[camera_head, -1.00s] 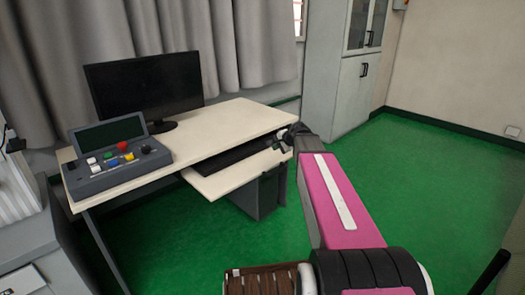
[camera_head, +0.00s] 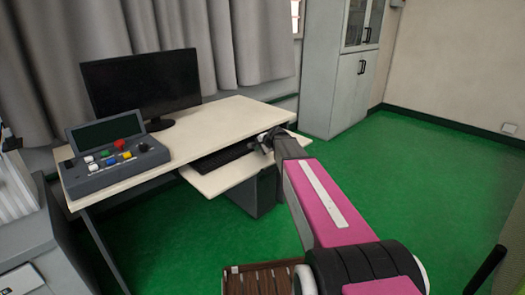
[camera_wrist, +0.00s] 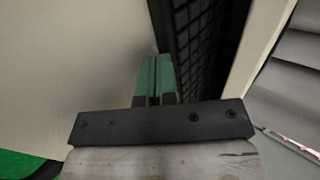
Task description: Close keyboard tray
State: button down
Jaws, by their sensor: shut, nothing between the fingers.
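The keyboard tray (camera_head: 215,183) is a pale board pulled out from under the desk (camera_head: 222,125) in the head view. A black keyboard (camera_head: 220,157) lies on it. The tray also fills the left of the wrist view (camera_wrist: 75,70), with the keyboard's edge (camera_wrist: 205,45) beside it. My gripper (camera_head: 266,143) is at the tray's right end, low near the desk's front edge. In the wrist view its green-tipped fingers (camera_wrist: 156,75) are together, close to the keyboard, with nothing between them. Whether they touch the tray or keyboard I cannot tell.
A monitor (camera_head: 143,84) and a control box with coloured buttons (camera_head: 115,160) stand on the desk. A dark grey cabinet (camera_head: 258,196) is under the tray. A tall grey cabinet (camera_head: 340,85) stands behind. Green floor is open at right.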

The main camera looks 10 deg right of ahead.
jog(key=shift+a, duration=0.1)
jog(key=w+a, duration=0.2)
jog(key=w, duration=0.1)
jog(key=w+a, duration=0.1)
jog(key=shift+w, duration=0.15)
dwell(0.4)
